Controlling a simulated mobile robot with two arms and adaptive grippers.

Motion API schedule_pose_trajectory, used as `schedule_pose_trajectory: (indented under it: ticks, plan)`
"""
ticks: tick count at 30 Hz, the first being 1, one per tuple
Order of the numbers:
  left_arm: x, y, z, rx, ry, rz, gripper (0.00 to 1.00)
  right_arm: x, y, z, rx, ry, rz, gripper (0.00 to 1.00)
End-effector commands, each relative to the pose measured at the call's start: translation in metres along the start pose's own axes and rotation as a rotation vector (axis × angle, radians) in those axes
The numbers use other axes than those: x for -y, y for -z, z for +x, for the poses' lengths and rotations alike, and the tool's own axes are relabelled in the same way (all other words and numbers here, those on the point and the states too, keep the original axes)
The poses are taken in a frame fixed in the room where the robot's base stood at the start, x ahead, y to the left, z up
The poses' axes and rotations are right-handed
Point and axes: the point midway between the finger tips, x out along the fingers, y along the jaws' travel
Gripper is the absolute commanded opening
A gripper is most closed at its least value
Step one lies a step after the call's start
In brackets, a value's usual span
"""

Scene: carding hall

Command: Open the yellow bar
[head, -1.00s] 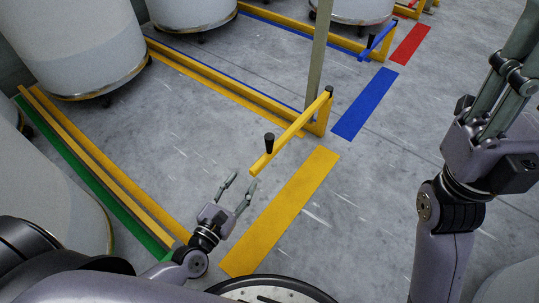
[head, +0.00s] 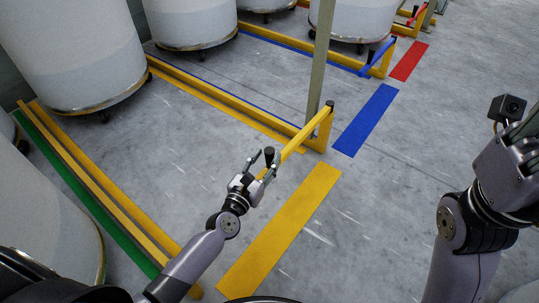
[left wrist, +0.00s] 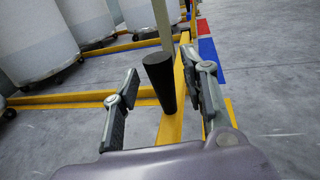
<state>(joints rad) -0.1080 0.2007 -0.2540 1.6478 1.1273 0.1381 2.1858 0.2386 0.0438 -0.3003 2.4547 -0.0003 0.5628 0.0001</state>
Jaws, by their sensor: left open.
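The yellow bar (head: 297,143) runs from a post at the yellow rail's corner toward me, above the floor. Its black upright handle (head: 270,156) stands near its free end. My left gripper (head: 262,162) is open at that end. In the left wrist view the black handle (left wrist: 159,82) stands between the two spread fingers (left wrist: 165,95), with gaps on both sides, and the yellow bar (left wrist: 172,125) passes below it. My right gripper is at the right edge of the head view, only partly in frame; its fingers are cut off.
A yellow floor stripe (head: 281,232) lies right of the bar. A blue bar (head: 377,57) and blue stripe (head: 367,120) are farther back. Large white cans (head: 76,52) stand behind the yellow rails (head: 215,99). A grey post (head: 320,60) rises near the hinge. The right floor is clear.

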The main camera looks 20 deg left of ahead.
Motion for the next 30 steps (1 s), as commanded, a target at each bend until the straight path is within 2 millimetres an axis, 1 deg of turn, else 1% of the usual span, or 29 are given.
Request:
schedule_pose_trajectory:
  ticks: [1,6,10,17,30]
  plan:
    - [0.000,0.001,0.008,0.001,-0.001,-0.001,0.40,0.000,0.000,-0.002,0.001,0.000,0.000,0.29]
    - [0.000,0.001,0.024,0.001,0.000,0.000,0.40,0.001,0.001,0.001,-0.011,0.005,-0.002,0.29]
    - [0.000,0.001,0.027,-0.001,0.001,0.001,0.40,0.001,0.004,0.004,-0.022,0.007,-0.002,0.29]
    - [0.000,0.000,0.027,-0.001,0.001,0.001,0.40,0.001,0.005,0.005,-0.023,0.007,-0.002,0.29]
    - [0.000,0.000,0.027,-0.001,0.000,0.001,0.10,0.001,0.004,0.004,-0.020,0.006,-0.002,0.29]
